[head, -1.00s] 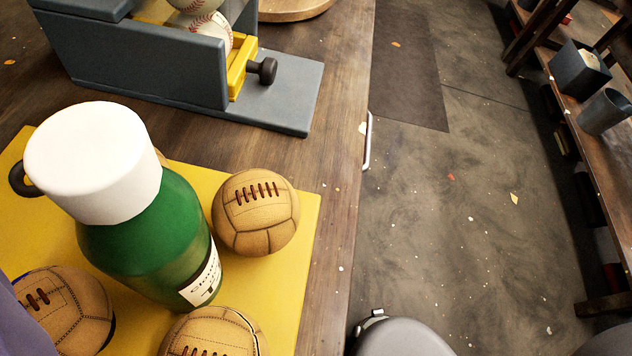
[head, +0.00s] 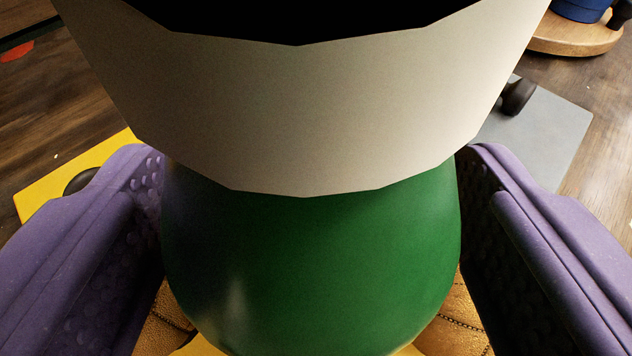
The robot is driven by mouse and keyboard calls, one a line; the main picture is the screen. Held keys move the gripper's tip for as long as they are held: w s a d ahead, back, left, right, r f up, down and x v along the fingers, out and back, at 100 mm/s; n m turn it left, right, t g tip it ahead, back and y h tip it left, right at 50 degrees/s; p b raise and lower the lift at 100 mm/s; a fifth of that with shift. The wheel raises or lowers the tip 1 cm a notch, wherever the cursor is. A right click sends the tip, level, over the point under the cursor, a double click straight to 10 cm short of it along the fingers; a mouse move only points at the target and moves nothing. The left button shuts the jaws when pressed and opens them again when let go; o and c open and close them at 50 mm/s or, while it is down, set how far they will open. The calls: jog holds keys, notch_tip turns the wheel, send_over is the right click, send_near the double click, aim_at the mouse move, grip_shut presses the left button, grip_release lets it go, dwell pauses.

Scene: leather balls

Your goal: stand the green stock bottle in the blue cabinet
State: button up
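The green stock bottle (head: 310,265) fills the middle of the head view, very close to the camera. Its wide white cap (head: 300,120) covers the upper middle, with a black area above it at the top edge. My gripper (head: 312,160) has one purple finger on each side of the bottle. Both bumpy inner faces show, and the fingers look spread around the green body. Whether either finger touches it is unclear. The bottle hides much of what lies behind it. I see no blue cabinet in this view.
Part of a yellow board (head: 60,180) shows at left. Tan leather balls (head: 455,320) peek out low beside the bottle. A grey slab (head: 545,130) with a black knob (head: 517,95) lies at right. A blue object (head: 582,8) stands on a round wooden board (head: 570,40) at top right.

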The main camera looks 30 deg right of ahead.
jog(key=c, duration=1.4)
jog(key=shift+o, duration=0.2)
notch_tip(320, 180, up, 10)
jog(key=p, duration=0.4)
jog(key=shift+r, duration=0.15)
